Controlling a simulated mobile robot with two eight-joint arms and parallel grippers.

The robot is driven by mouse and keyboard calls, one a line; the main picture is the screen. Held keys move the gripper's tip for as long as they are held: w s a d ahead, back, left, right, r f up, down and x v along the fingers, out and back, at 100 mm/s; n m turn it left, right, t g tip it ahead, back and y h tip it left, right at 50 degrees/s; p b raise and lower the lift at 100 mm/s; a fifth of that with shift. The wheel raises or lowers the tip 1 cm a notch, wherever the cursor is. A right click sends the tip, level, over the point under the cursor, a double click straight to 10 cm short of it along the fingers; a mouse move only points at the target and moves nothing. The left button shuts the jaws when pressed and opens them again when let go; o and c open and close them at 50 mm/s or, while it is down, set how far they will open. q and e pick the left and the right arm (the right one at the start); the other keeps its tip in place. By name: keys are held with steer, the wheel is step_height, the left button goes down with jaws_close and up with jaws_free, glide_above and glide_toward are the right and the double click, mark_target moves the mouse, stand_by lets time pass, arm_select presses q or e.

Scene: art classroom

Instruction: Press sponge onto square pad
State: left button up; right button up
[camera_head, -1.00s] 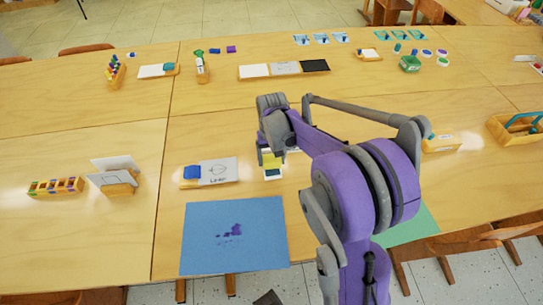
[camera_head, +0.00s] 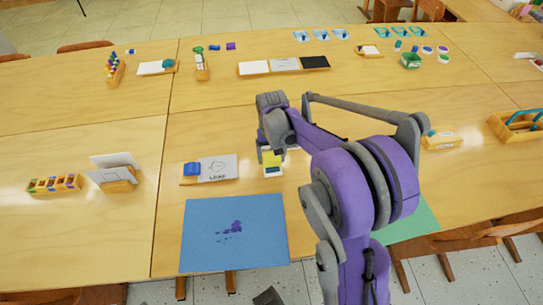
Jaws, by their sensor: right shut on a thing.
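My right gripper (camera_head: 271,147) is over the middle of the near table and points down. It is shut on a small yellow sponge (camera_head: 271,159). The small square pad (camera_head: 272,174), pale-rimmed with a dark teal part, lies directly under the sponge and is partly hidden by it. The sponge is at or very close to the pad; I cannot tell whether they touch. My right arm hides the table just right of the pad. My left gripper is not in view.
A blue sheet (camera_head: 200,240) with purple marks lies in front. A card holder (camera_head: 118,185) and a slotted wooden rack (camera_head: 55,184) stand farther left.

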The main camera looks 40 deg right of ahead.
mark_target(271, 156)
steer(key=shift+f+b, duration=0.3)
steer(key=shift+f, duration=0.2)
stand_by(1.1)
steer(key=shift+r+p, duration=2.35)
steer(key=shift+r, duration=1.15)
